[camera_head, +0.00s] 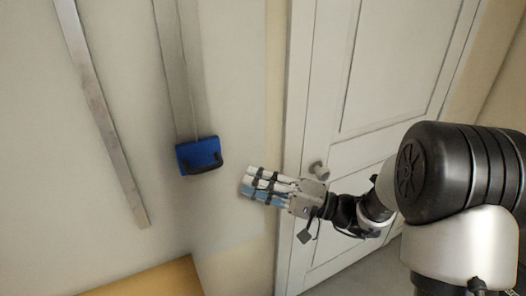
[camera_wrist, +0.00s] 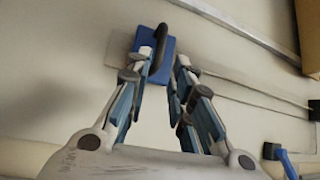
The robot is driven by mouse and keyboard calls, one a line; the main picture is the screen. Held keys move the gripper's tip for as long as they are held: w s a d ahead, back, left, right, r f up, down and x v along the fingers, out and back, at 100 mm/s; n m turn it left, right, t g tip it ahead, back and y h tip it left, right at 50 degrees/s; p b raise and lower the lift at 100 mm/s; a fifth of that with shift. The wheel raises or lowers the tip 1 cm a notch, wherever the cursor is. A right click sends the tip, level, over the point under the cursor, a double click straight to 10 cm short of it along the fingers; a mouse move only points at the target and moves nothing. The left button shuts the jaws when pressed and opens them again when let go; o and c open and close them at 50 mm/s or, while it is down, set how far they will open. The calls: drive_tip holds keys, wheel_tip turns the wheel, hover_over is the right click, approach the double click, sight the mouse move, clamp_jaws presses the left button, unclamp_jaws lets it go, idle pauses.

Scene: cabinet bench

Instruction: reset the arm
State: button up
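My gripper (camera_head: 246,185) is stretched out toward the left in the head view, in front of the pale wall and door. Its fingers have white, blue and black parts. In the wrist view my gripper (camera_wrist: 167,58) shows two fingers with an empty gap between them, so it is open and holds nothing. A blue block with a dark curved handle (camera_head: 198,156) is on the pale surface, left of and above the fingertips. It also shows in the wrist view as a blue block (camera_wrist: 166,62) beyond the fingertips, partly hidden by the left finger.
A white panelled door (camera_head: 385,75) with a round knob (camera_head: 319,170) stands behind my arm. Grey strips (camera_head: 103,112) run along the pale wall (camera_head: 60,200). A yellow-brown surface (camera_head: 150,281) is at the bottom. A small blue part (camera_wrist: 286,162) shows at the wrist view's lower right.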

drive_tip(key=s+n+g+h, duration=0.3)
drive_tip(key=s+g+h, duration=0.35)
drive_tip(key=s, duration=1.15)
drive_tip(key=s+d+f+m+t+h, duration=0.1)
drive_tip(key=s+d+t+h, duration=0.2)
drive_tip(key=d+h, duration=0.3)
drive_tip(key=s+d+f+m+t+h, duration=0.1)
drive_tip(key=s+d+t+h, duration=0.3)
drive_tip(key=d, duration=0.9)
drive_tip(key=shift+s+d+f+h, duration=0.15)
drive_tip(key=shift+d+f+h, duration=0.1)
drive_tip(key=shift+h, duration=1)
